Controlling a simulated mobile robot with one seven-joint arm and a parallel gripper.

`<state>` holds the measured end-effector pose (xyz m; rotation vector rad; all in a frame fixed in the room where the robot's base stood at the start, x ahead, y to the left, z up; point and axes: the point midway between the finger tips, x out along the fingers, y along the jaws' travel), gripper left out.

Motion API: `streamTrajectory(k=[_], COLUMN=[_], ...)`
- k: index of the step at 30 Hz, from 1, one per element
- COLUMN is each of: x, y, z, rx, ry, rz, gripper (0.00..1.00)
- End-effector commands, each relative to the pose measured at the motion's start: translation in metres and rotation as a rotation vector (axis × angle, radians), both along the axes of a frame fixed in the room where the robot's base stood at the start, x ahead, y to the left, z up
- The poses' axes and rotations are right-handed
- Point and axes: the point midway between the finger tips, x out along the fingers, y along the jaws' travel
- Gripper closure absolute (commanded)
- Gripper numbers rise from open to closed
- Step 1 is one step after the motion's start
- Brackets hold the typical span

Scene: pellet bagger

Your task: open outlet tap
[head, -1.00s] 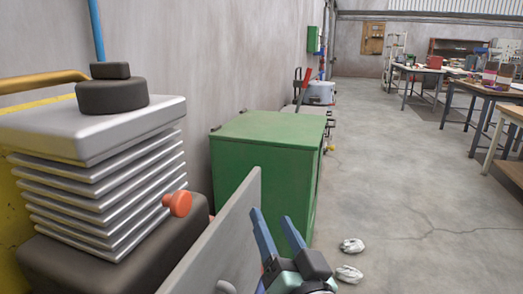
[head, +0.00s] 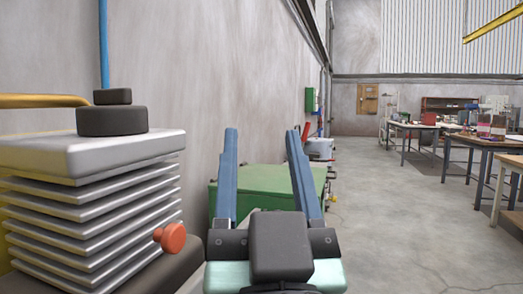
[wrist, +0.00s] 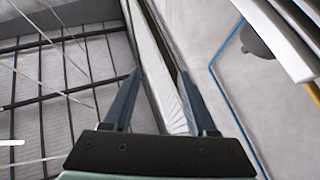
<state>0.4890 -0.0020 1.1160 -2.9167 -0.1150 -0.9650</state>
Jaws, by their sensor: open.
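No part in view can be surely told as the outlet tap. An orange-red knob (head: 170,238) sticks out at the right side of a ribbed grey metal machine (head: 92,156) on the left in the head view. My gripper (head: 262,135) is raised to the right of the knob, apart from it, with its blue fingers spread and nothing between them. In the wrist view my gripper (wrist: 159,71) is also open and empty, and points up towards the wall and roof.
A green cabinet (head: 195,172) stands against the wall behind my gripper, partly hidden by it. A blue pipe (head: 103,45) rises above the machine. Workbenches (head: 487,143) stand far right. The floor (head: 400,225) on the right is open.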

Motion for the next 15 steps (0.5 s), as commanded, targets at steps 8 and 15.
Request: streamTrajectory(k=[8,15], x=[-0.028,-0.033], y=[0.002,0.002], z=[0.02,0.025], rx=[-0.022,-0.025], ry=[-0.102,-0.119], rz=[-0.055,-0.065], gripper=[0.43,0.43])
